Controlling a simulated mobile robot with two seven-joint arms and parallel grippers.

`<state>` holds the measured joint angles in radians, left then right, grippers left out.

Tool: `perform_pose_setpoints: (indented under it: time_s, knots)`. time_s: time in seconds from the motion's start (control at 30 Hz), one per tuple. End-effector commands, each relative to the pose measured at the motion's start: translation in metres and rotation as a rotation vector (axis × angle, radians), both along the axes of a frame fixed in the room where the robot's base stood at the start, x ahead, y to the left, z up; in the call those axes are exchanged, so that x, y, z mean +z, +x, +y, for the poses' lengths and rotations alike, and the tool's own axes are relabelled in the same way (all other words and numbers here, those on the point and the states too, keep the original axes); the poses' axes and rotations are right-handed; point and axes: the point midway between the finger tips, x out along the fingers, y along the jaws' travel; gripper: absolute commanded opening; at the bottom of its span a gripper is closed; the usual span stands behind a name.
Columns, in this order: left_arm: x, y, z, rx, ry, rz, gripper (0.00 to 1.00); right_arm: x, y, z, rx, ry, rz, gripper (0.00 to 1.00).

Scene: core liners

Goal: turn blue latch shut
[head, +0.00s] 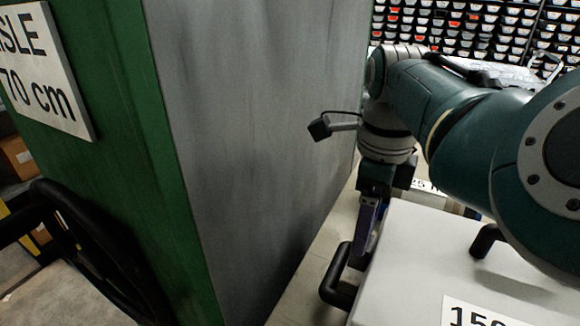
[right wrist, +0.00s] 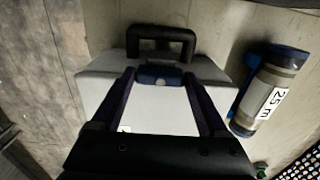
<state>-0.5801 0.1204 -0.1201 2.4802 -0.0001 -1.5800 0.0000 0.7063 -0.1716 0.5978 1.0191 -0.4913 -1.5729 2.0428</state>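The blue latch (right wrist: 158,76) shows in the right wrist view, on the edge of a white case (right wrist: 160,105) just below a black handle (right wrist: 162,36). My right gripper (right wrist: 159,80) is open, with one finger on each side of the latch; I cannot tell whether they touch it. In the head view my right gripper (head: 370,225) points down beside the left edge of the white case (head: 425,245), near its black handle (head: 335,290). The latch is hidden there. My left gripper is not in view.
A tall grey and green block (head: 260,130) stands close left of my right gripper. A cylinder marked "25 m" (right wrist: 268,92) with blue parts lies right of the case in the right wrist view. A black curved bar (head: 95,250) is at lower left. Bin shelves (head: 470,25) stand behind.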

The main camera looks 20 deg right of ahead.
Motion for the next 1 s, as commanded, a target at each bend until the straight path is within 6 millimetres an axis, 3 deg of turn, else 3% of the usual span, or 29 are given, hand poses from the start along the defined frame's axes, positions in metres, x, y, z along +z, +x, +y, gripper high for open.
perform_pose_setpoints:
  time_s: [0.07,0.5,0.77,1.0]
  knots:
    - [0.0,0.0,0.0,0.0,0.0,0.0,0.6,0.0,0.0,0.0,0.0,0.0,0.0,0.67]
    - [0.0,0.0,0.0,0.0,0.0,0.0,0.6,0.0,0.0,0.0,0.001,0.001,0.001,0.19]
    - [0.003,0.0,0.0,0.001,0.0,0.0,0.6,0.001,0.0,0.0,0.03,0.0,0.001,0.19]
    - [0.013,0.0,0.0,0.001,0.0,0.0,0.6,0.003,0.0,0.0,0.154,-0.001,0.003,0.19]
